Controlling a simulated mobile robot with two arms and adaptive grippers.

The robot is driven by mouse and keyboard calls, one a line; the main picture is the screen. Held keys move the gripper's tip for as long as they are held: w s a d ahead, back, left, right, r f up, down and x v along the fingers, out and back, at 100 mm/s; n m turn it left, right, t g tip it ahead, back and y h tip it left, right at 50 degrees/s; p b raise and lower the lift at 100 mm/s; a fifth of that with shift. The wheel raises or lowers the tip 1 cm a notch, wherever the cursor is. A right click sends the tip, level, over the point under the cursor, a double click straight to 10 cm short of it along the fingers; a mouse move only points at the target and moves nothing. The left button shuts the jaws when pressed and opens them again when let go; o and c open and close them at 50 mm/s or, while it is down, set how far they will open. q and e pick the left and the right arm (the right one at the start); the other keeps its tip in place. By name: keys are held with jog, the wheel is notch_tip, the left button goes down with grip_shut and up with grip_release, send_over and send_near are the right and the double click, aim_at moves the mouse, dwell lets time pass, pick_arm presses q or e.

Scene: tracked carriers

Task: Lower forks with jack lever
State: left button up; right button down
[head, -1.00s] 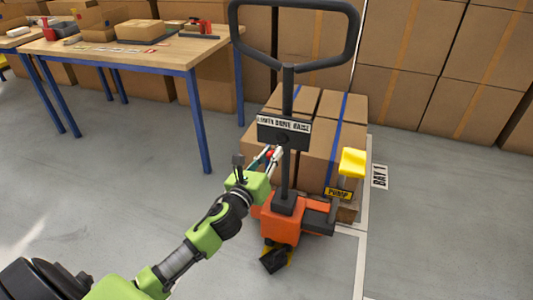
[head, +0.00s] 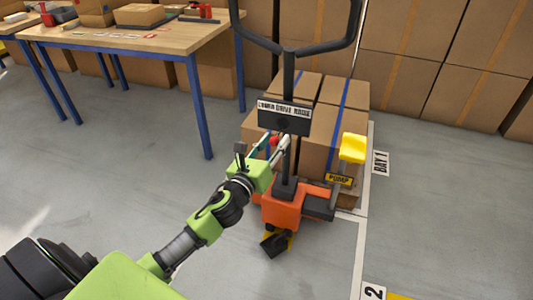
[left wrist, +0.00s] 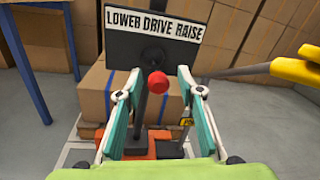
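The orange pallet jack (head: 283,212) stands with a black upright handle and a plate (head: 284,116) lettered LOWER DRIVE RAISE, also in the left wrist view (left wrist: 155,35). The jack lever's red knob (left wrist: 157,83) hangs just below the plate. It also shows in the head view (head: 274,140), partly hidden by my fingers. My left gripper (head: 276,144) is open at the knob. In the left wrist view its fingers (left wrist: 159,76) stand apart on both sides of the knob, with gaps visible. Whether the knob is fully between the tips is unclear. My right gripper is out of view.
Strapped cartons (head: 335,118) sit on a pallet behind the jack. A yellow PUMP pedal (head: 352,148) stands at its right. A workbench (head: 130,38) with blue legs is at back left. Stacked boxes (head: 440,60) line the back. Floor at left is clear.

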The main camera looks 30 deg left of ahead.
pick_arm(q)
jog(key=s, duration=1.1)
jog(key=shift+d, duration=0.35)
